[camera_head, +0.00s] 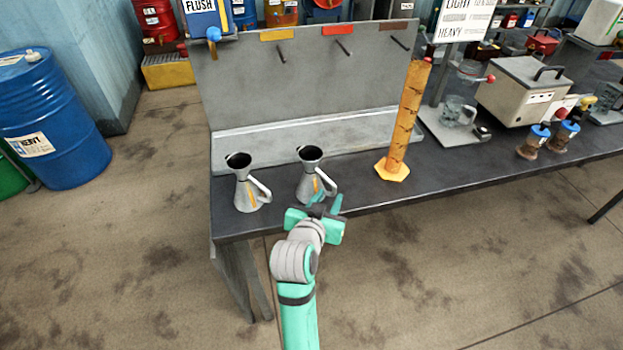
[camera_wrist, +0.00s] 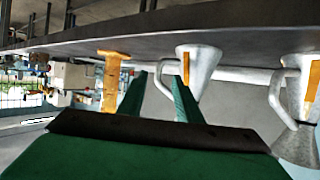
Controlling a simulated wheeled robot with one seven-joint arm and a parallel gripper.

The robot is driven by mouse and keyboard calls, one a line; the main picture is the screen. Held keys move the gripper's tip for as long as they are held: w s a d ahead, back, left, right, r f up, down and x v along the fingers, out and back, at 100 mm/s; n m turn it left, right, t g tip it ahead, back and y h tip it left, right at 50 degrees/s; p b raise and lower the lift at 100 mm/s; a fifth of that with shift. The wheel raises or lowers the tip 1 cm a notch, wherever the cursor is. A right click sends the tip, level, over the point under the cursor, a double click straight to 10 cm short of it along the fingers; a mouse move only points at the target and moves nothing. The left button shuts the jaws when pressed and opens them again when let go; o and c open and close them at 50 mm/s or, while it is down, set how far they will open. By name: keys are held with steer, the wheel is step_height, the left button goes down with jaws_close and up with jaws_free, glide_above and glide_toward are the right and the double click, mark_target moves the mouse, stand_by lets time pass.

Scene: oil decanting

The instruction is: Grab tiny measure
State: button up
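Two grey metal measures with funnel tops and side handles stand upright on the dark bench, a left one (camera_head: 243,188) and a right one (camera_head: 308,177). They look alike in size, and I cannot tell which is the tiny one. My gripper (camera_head: 325,203) is open and empty at the bench's front edge, just in front of the right measure. The wrist view looks upside down. In it, the right measure (camera_wrist: 204,66) and its handle show around and beyond my open fingers (camera_wrist: 158,82); contact is not visible. The left measure (camera_wrist: 310,95) is farther right there.
A tall orange cylinder (camera_head: 406,115) stands on the bench (camera_head: 450,174) right of the measures. A grey back panel (camera_head: 300,85) with pegs rises behind. Blue drum (camera_head: 50,115) at left on the floor.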

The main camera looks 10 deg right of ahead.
mark_target(334, 191)
steer(key=shift+x, duration=2.9)
steer(key=shift+d, duration=0.1)
steer(key=shift+r, duration=0.1)
jaws_close()
